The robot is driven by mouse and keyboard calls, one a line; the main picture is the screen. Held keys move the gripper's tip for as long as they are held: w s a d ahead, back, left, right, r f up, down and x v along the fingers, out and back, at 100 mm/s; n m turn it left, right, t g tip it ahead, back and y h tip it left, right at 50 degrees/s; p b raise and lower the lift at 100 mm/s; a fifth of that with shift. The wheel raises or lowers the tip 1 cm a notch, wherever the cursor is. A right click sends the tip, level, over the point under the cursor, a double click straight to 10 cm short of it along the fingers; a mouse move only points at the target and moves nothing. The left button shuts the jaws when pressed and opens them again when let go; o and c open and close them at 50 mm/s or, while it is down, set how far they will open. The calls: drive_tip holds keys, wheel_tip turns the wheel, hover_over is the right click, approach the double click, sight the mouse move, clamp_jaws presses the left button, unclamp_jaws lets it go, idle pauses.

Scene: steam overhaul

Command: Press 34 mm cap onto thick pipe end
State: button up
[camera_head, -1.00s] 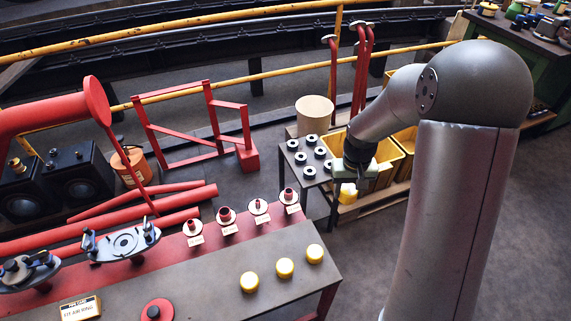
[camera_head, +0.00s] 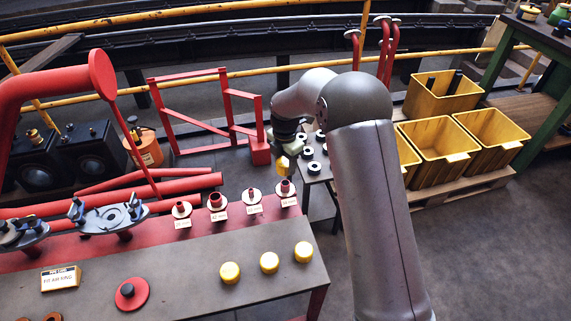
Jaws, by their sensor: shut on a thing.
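My gripper (camera_head: 284,155) is shut on a yellow cap (camera_head: 282,168). It holds the cap in the air just above and behind the rightmost red pipe stub, apart from it. Each has a small label whose text is too small to read. Three more yellow caps lie on the bench front: left (camera_head: 229,272), middle (camera_head: 269,262) and right (camera_head: 303,251).
Yellow bins (camera_head: 437,150) stand at the right. A red-black disc (camera_head: 131,293) and a sign (camera_head: 60,278) sit on the grey bench (camera_head: 190,295). Red pipes lie behind it.

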drive_tip(key=b, duration=0.3)
hover_over(285, 183)
drive_tip(key=shift+w+f, duration=0.1)
drive_tip(key=shift+f, duration=2.25)
drive_tip(key=shift+f, duration=0.45)
drive_tip(key=shift+f+b, duration=0.35)
drive_tip(key=shift+f, duration=0.1)
drive_tip(key=shift+f, duration=0.15)
drive_tip(key=shift+f+b, duration=0.55)
drive_tip(key=shift+f, duration=0.3)
drive_tip(key=shift+d+f, duration=0.1)
drive_tip(key=shift+f, duration=0.1)
drive_tip(key=o, duration=1)
